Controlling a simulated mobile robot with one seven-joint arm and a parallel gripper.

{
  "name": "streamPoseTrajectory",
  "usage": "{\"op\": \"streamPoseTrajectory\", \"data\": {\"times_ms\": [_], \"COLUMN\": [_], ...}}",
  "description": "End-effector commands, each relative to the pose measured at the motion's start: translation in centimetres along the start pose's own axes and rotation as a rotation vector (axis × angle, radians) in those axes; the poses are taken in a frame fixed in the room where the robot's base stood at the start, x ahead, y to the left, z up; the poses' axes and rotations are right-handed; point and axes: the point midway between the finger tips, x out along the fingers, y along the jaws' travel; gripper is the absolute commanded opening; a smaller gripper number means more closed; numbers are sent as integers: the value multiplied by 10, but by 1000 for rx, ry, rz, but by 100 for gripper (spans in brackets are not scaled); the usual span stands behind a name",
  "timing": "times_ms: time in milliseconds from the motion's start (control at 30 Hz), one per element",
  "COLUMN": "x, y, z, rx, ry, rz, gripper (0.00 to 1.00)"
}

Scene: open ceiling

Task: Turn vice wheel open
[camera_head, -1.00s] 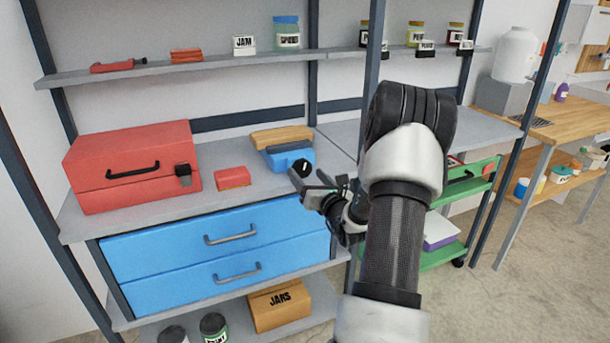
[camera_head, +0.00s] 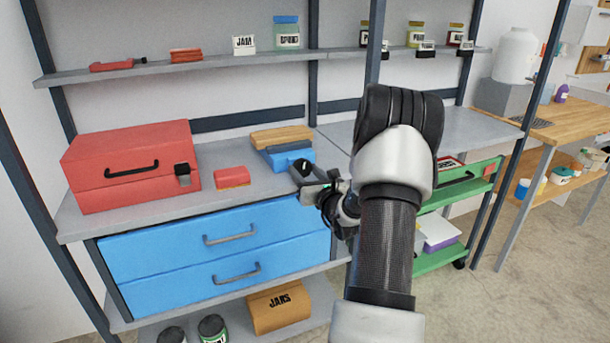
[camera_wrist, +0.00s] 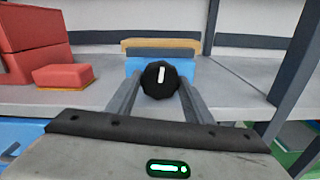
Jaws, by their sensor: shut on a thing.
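The vice has a blue body (camera_head: 291,158) with a tan wooden back part (camera_head: 281,138) and sits on the grey bench near the middle upright. Its wheel is a black round knob (camera_wrist: 159,80) with a white mark that points almost straight up in the wrist view. My gripper (camera_head: 303,172) reaches in from the right at the bench's front edge. In the wrist view its two fingers (camera_wrist: 158,92) stand on either side of the knob and are shut on it. The fingertips are partly hidden by the knob.
A red toolbox (camera_head: 130,165) and a small red and orange block (camera_head: 232,177) stand left of the vice. Blue drawers (camera_head: 215,245) lie below the bench. A dark upright (camera_head: 376,45) rises right of the vice. A green cart (camera_head: 465,190) stands to the right.

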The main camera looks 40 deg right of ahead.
Motion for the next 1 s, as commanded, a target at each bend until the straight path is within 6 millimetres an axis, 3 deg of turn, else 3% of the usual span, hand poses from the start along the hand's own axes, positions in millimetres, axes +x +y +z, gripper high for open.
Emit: {"op": "streamPoseTrajectory", "data": {"times_ms": [133,400,433,533,867,1000], "x": [0,0,0,0,-2,-15], "y": [0,0,0,0,0,-1], "z": [-2,0,0,0,0,1], "rx": [-133,-147,-147,-146,-145,-145], "ry": [-3,-1,-1,-1,-1,0], "rz": [1,0,0,0,0,-2], "gripper": [24,24,48,65,65,65]}}
